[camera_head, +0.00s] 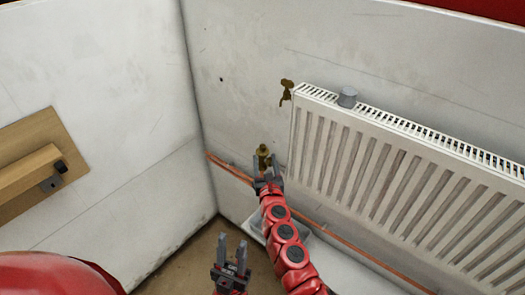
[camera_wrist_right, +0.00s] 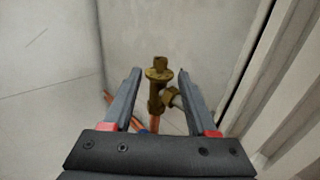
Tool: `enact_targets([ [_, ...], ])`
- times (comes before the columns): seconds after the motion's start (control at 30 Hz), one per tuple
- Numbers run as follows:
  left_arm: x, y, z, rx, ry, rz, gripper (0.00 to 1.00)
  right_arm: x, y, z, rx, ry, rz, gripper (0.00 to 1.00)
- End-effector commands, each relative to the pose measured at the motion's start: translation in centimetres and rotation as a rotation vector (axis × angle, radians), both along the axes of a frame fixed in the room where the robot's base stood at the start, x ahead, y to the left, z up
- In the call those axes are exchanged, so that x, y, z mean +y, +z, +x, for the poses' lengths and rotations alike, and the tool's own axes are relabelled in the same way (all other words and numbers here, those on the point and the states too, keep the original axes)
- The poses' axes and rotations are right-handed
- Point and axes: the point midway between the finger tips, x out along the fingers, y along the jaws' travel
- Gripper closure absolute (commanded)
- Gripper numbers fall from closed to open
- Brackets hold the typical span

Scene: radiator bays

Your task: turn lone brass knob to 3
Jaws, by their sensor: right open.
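The brass knob (camera_head: 263,151) sits on a brass valve low on the wall, left of the radiator. In the right wrist view the knob (camera_wrist_right: 158,74) tops the upright brass valve body (camera_wrist_right: 156,98), and I cannot read any numbers on it. My right gripper (camera_head: 268,172) is open just in front of the valve. In its wrist view the fingers (camera_wrist_right: 160,72) appear either side of the knob, with gaps on both sides; whether they reach its depth is unclear. My left gripper (camera_head: 232,246) is open and empty, lower down over the floor.
The white radiator (camera_head: 400,180) fills the right, with a grey cap (camera_head: 347,97) on its top. A brown tap-like fitting (camera_head: 287,91) is on the wall by its upper corner. A copper pipe (camera_head: 350,245) runs low along the wall. A wooden fixture (camera_head: 38,160) is at left.

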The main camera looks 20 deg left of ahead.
Motion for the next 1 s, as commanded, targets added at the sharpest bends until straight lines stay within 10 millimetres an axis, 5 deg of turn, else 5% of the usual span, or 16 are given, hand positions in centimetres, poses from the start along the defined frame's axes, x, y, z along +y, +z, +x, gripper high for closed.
enact_targets([
  [0.4,0.0,-4.0,0.0,0.000,0.000,0.000,0.62,2.0,-0.5,5.0,0.004,-0.006,0.003,0.42],
  [0.97,0.0,-4.9,0.0,0.000,0.000,0.000,0.62,2.8,-0.1,6.2,0.001,0.000,-0.002,0.42],
  [1.0,0.0,-4.9,0.0,0.000,0.000,0.000,0.62,2.8,-0.1,6.2,0.001,0.000,-0.002,0.49],
])
